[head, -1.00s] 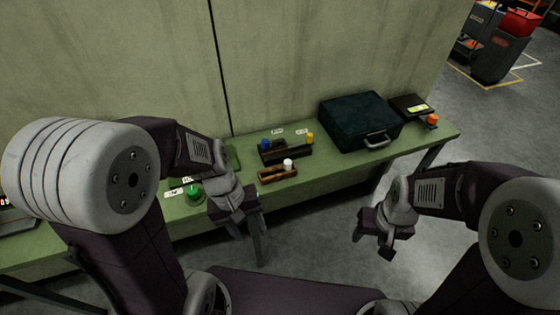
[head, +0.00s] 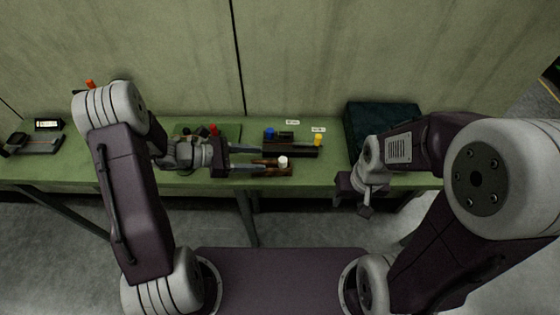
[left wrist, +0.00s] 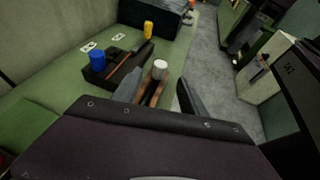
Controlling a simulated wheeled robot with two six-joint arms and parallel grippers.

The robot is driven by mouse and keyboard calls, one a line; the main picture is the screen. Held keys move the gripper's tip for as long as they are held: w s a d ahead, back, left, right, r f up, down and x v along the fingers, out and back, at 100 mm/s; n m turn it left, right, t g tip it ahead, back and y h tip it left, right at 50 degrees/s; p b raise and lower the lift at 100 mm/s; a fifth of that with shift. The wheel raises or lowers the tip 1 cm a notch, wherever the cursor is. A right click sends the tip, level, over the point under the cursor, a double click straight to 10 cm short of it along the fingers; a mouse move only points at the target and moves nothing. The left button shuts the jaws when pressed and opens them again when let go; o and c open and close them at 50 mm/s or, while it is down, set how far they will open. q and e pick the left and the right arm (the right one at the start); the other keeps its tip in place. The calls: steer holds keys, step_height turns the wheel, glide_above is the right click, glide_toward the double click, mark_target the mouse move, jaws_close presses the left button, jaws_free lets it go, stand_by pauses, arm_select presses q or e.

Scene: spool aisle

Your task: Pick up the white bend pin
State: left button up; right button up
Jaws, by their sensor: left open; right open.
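The white bend pin (head: 283,161) stands upright at the right end of a small brown wooden block (head: 290,173) near the bench's front edge. In the left wrist view the white pin (left wrist: 159,69) shows ahead, between the fingertips in the picture. My left gripper (head: 268,159) is open, with its fingers pointing right toward the pin, one on the far side and one over the near block. I cannot tell whether the fingers touch the block. My right gripper (head: 356,196) is open and empty, in front of the bench's edge, away from the pin.
Behind the block is a dark holder (head: 292,150) with a blue pin (head: 270,133) and a yellow pin (head: 318,139). A dark teal case (head: 378,118) stands at the right. Red-topped items and a green mat (head: 232,131) are around my left arm.

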mark_target(283, 159)
arm_select(q)
steer(key=x, duration=0.4)
steer(key=shift+w+d, duration=0.1)
steer(key=shift+d, duration=0.2)
steer(key=shift+f+x, duration=0.15)
steer(key=shift+x, duration=1.2)
steer(key=shift+f+x, duration=0.15)
steer(key=shift+x, duration=1.2)
steer(key=shift+a, duration=0.25)
steer(key=shift+c, duration=1.2)
jaws_close()
